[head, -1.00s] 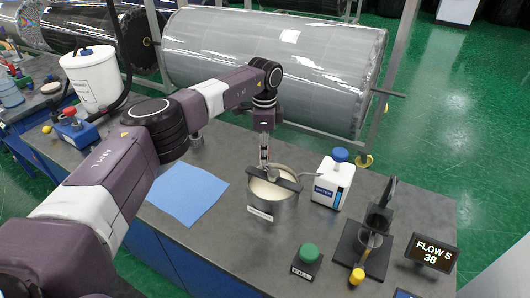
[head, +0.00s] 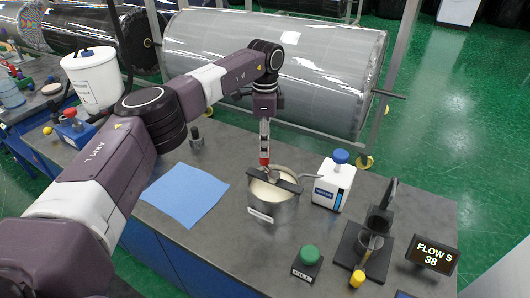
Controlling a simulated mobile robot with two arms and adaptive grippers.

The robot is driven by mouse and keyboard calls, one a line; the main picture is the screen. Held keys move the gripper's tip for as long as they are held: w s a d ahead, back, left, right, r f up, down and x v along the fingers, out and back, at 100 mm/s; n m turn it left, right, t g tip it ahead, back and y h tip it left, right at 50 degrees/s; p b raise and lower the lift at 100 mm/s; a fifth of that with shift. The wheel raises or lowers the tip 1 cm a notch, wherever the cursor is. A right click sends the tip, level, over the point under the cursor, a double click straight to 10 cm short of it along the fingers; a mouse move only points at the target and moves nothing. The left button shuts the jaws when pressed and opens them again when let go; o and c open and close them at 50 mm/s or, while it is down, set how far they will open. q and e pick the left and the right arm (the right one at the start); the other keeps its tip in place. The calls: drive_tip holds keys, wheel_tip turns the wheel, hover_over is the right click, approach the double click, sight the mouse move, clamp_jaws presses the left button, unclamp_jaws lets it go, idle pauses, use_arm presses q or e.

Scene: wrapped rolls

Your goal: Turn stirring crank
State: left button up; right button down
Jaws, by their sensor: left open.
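A metal pot (head: 274,213) with pale contents stands on the grey bench. A dark crossbar (head: 288,186) spans its top. The crank (head: 272,173) shows as a small grey piece above the crossbar, partly hidden by the gripper. My left gripper (head: 265,161) points down at the pot's far side, open, with its fingertips close to the crank. I cannot tell whether they touch it or stand around it. My right gripper is out of view.
A white bottle with a blue cap (head: 334,182) stands right of the pot. A green button (head: 309,253), a dark stand (head: 366,248) and a display (head: 435,254) are nearer right. A blue cloth (head: 185,194) lies left. A large wrapped roll (head: 300,70) is behind.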

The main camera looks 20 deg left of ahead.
use_arm(q)
wheel_tip(320, 180, up, 7)
drive_tip(key=shift+r, duration=0.2)
drive_tip(key=shift+f, duration=0.1)
idle(0.6)
